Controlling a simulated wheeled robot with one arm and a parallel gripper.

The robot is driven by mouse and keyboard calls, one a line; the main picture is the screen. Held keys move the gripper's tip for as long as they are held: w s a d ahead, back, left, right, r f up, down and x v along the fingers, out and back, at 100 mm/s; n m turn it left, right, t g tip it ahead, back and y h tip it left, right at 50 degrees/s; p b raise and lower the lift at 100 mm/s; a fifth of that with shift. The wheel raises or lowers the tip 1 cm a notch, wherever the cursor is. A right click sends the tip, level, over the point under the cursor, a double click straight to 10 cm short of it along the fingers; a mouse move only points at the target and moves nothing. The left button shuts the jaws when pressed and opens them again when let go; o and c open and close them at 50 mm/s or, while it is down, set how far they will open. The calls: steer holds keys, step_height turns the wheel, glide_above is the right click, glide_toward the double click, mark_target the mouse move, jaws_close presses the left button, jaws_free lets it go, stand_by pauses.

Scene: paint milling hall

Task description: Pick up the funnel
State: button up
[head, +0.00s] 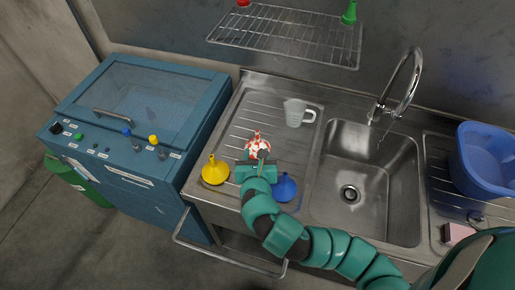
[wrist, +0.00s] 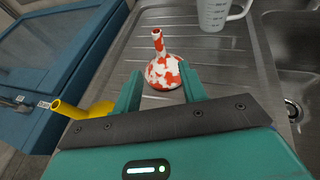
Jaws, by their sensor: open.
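A red-and-white mottled funnel (head: 257,149) stands spout up on the ribbed steel drainboard (head: 236,137). In the wrist view this funnel (wrist: 163,73) is just ahead of my fingertips, nearer the right one. My gripper (head: 259,163) is open and empty, low over the drainboard on the near side of it; it also shows in the wrist view (wrist: 158,72). A yellow funnel (head: 214,172) stands to the left of my gripper. A blue funnel (head: 285,187) stands to its right, partly hidden by my arm.
A clear measuring jug (head: 294,112) stands behind, to the right of the mottled funnel. The sink (head: 368,170) with its tap (head: 401,85) is to the right, then a blue basin (head: 487,160). A wire rack (head: 285,37) above holds a green funnel (head: 349,14). A blue machine (head: 140,120) is left.

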mark_target(258, 138)
steer(key=b+x, duration=0.3)
steer(key=shift+w+f+b, duration=0.15)
steer(key=shift+f+b, duration=0.15)
steer(key=shift+b, duration=0.1)
steer(key=shift+b+x, duration=0.35)
steer(key=shift+x, duration=0.55)
steer(key=shift+w+d+p, duration=0.15)
steer(key=shift+w+p, duration=0.75)
steer(key=shift+w, duration=0.95)
steer(key=shift+x, duration=1.05)
steer(key=shift+f, duration=0.15)
jaws_close()
